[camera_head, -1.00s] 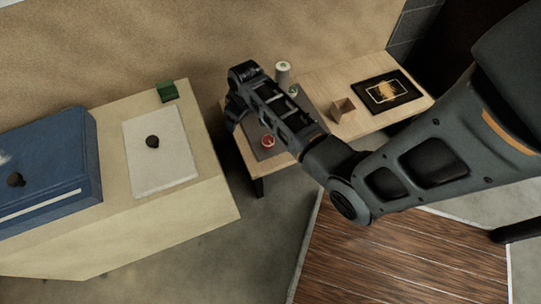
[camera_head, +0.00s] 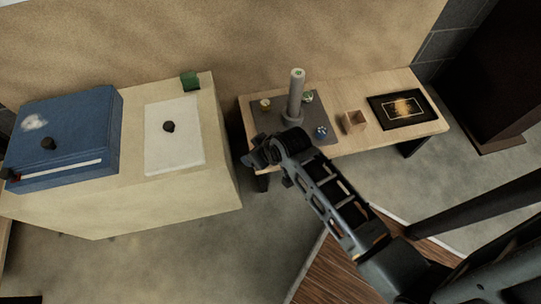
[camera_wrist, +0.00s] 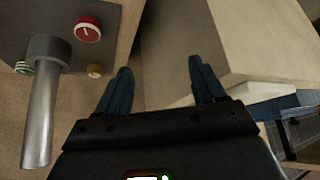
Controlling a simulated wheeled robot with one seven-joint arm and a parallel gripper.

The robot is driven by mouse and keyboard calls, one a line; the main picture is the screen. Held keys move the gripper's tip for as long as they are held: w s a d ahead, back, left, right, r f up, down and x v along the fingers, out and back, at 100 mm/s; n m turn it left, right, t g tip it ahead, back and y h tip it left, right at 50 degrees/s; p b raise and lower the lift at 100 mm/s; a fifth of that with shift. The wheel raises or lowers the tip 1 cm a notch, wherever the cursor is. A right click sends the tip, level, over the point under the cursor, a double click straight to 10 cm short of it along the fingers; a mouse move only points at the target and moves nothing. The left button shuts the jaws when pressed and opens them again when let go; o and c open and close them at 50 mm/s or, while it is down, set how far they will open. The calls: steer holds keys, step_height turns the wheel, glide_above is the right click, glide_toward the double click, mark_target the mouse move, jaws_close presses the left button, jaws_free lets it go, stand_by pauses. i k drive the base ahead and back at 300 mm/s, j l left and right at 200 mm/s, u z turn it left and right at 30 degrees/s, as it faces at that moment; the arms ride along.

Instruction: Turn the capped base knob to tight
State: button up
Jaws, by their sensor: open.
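A dark grey panel (camera_head: 262,122) lies on the wooden bench, with an upright grey post (camera_head: 296,95) near its middle. Around the post are a yellow knob (camera_head: 265,104), a green-and-white knob (camera_head: 308,97) and a blue knob (camera_head: 321,131). A red knob with a pale pointer line (camera_wrist: 88,29) shows in the wrist view; my arm seems to hide it in the head view. I cannot tell which is the capped base knob. My gripper (camera_head: 252,161) is open and empty at the panel's front left. In the wrist view its fingers (camera_wrist: 158,80) touch no knob.
Left of the bench stands a beige cabinet (camera_head: 215,180) with a white plate (camera_head: 174,155), a blue case (camera_head: 65,115) and a green block (camera_head: 190,81). A small wooden box (camera_head: 354,122) and a dark framed picture (camera_head: 403,109) sit right of the panel.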

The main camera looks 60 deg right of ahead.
mark_target(265, 104)
steer(key=i+z, duration=0.1)
steer(key=i, duration=0.35)
steer(key=i+j+z, duration=0.1)
steer(key=i, duration=0.3)
